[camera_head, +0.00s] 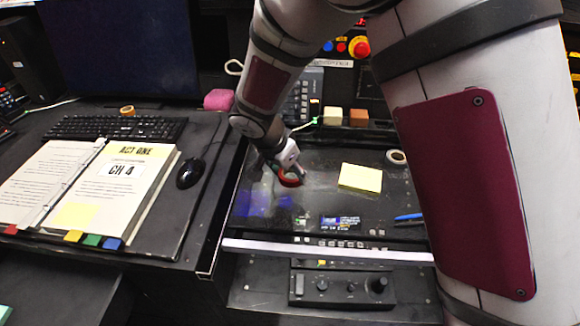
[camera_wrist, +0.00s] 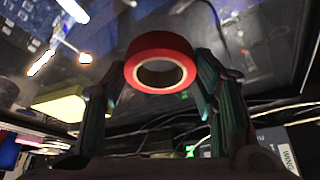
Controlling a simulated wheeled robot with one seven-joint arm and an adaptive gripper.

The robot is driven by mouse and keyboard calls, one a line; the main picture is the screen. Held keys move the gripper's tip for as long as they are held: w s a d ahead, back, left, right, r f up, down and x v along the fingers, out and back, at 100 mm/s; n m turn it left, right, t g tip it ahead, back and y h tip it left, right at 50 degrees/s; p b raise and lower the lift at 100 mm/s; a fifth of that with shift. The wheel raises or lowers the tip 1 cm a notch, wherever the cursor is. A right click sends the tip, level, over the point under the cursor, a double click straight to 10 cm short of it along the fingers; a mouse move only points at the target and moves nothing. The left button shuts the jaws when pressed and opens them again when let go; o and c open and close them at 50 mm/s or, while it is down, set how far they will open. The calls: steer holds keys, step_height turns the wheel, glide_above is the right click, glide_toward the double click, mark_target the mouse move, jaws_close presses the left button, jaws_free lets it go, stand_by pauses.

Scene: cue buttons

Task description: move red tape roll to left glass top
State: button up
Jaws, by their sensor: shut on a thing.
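The red tape roll (camera_wrist: 160,62) is between the two fingers of my gripper (camera_wrist: 160,85) in the wrist view, with its open hole facing the camera. My gripper (camera_head: 291,175) is shut on the roll. In the head view the red roll (camera_head: 290,181) shows partly below my gripper, over the left part of the dark glass top (camera_head: 320,210). I cannot tell whether the roll touches the glass.
An open binder (camera_head: 105,180), a mouse (camera_head: 190,173) and a keyboard (camera_head: 115,128) are on the desk at left. The glass's lower left is clear.

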steer(key=o, duration=1.1)
steer(key=shift+f, duration=0.1)
steer(key=shift+o, duration=0.2)
steer(key=v, duration=1.2)
